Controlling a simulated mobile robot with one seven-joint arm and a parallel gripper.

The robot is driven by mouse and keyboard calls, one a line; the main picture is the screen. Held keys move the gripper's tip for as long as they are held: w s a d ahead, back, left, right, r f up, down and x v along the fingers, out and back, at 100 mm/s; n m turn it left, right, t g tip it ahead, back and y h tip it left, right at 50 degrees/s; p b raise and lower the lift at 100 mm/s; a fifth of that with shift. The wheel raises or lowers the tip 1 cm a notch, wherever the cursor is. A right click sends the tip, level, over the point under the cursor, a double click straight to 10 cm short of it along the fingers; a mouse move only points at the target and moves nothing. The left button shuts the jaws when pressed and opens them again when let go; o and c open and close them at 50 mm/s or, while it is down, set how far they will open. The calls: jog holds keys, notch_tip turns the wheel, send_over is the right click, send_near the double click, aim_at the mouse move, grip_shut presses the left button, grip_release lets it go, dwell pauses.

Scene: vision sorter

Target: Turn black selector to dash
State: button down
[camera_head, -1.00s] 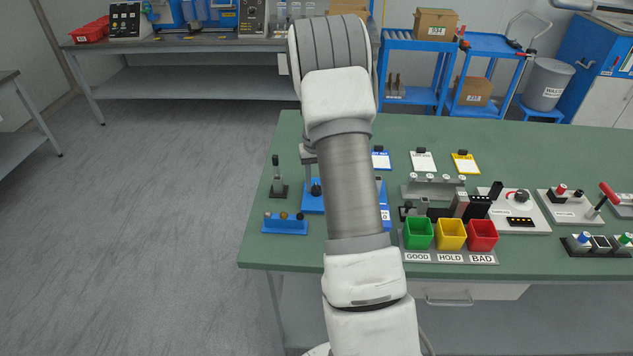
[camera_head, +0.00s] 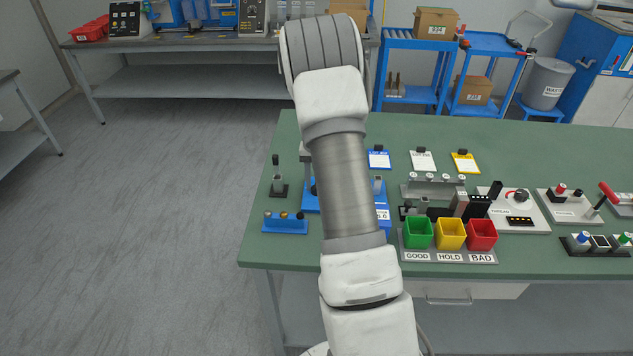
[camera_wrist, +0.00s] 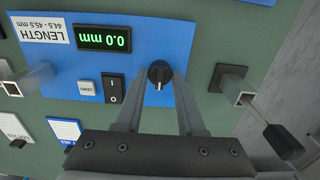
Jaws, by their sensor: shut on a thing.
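The black selector (camera_wrist: 160,74) is a round knob with a pale pointer line, on a blue panel (camera_wrist: 150,45) in the wrist view. Its line points toward the bottom of the picture. My gripper (camera_wrist: 160,79) has one finger on each side of the knob and is shut on it. Any marks around the knob, including a dash, are too small or hidden to read.
The panel also carries a green "0.0 mm" display (camera_wrist: 104,36), a black rocker switch (camera_wrist: 114,89) and a ZERO button (camera_wrist: 87,88). A post on a dark base (camera_wrist: 228,78) stands right of the panel. Green, yellow and red bins (camera_head: 450,250) stand right of my arm.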

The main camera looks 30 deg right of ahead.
jog(key=c, duration=0.5)
grip_release()
jog(key=shift+r, duration=0.1)
notch_tip(320, 180, up, 17)
jog(key=p, duration=0.2)
jog(key=shift+r, duration=0.15)
